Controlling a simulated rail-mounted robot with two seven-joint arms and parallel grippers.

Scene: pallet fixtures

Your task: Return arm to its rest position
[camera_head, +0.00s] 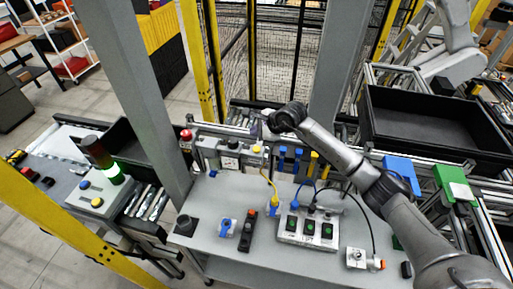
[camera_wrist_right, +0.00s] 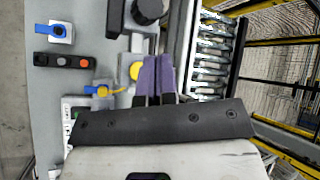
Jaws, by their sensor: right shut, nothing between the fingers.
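My right arm (camera_head: 330,150) reaches in from the lower right, over the grey workbench (camera_head: 270,265). Its wrist is above the back edge of the bench, and my right gripper (camera_head: 262,127) is there, small and partly hidden by the wrist. In the right wrist view its two purple fingers (camera_wrist_right: 158,62) are side by side and shut, with nothing held. They are close to a yellow button (camera_wrist_right: 135,71) in that view; I cannot tell whether they touch it. My left gripper is in neither view.
A switch box (camera_head: 308,230) with cables stands under my arm. A red button (camera_head: 186,135) and a control box (camera_head: 228,157) are at the bench's back. A black tray (camera_head: 385,97) and a post (camera_head: 150,90) flank the area. Rollers (camera_wrist_right: 212,55) run behind.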

